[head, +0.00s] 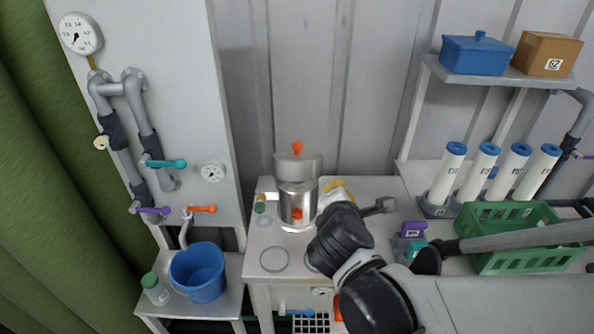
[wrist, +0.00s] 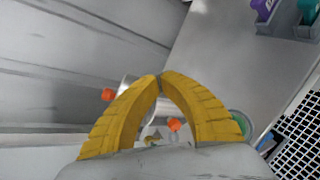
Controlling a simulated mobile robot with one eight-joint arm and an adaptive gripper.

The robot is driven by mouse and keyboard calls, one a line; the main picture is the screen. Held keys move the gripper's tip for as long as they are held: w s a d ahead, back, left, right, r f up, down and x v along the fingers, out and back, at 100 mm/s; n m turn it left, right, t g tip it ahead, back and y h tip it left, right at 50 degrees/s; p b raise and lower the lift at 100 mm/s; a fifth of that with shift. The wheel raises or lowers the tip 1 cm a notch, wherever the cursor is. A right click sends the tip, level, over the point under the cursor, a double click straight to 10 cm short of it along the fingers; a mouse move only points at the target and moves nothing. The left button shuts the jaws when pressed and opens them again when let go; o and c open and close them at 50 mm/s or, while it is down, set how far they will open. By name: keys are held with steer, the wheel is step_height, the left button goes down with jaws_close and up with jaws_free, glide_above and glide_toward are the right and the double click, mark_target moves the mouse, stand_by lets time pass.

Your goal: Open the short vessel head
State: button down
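The short vessel is a shiny metal cylinder (head: 297,200) standing on the white bench. Its wider grey head (head: 297,167) sits on top, with an orange knob (head: 297,148) above. A second orange knob (head: 297,214) is low on the front. My gripper (head: 334,190) is just right of the vessel, its yellow fingers partly hidden behind my wrist. In the wrist view the gripper's (wrist: 159,79) yellow fingertips meet, with nothing visible between them. One orange knob (wrist: 174,125) shows through the arch of the fingers and another (wrist: 107,95) left of them. Contact with the vessel cannot be told.
A blue bucket (head: 199,272) stands lower left. Purple and teal blocks (head: 412,229), a green crate (head: 520,215) and several white tubes (head: 482,172) are on the right.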

mark_target(296, 178)
steer(key=w+a+f+n+t+y+b, duration=0.1)
steer(key=w+a+f+n+t+y, duration=0.15)
steer(key=a+n, duration=0.9)
steer(key=shift+n+t+h, duration=0.25)
steer(key=shift+n+t, duration=0.2)
steer(key=w, duration=0.3)
steer(key=w+d+b, duration=0.1)
steer(key=w, duration=0.2)
steer(key=w+b, duration=0.1)
steer(key=w, duration=0.2)
steer(key=shift+d+f, duration=0.15)
steer(key=shift+f, duration=0.2)
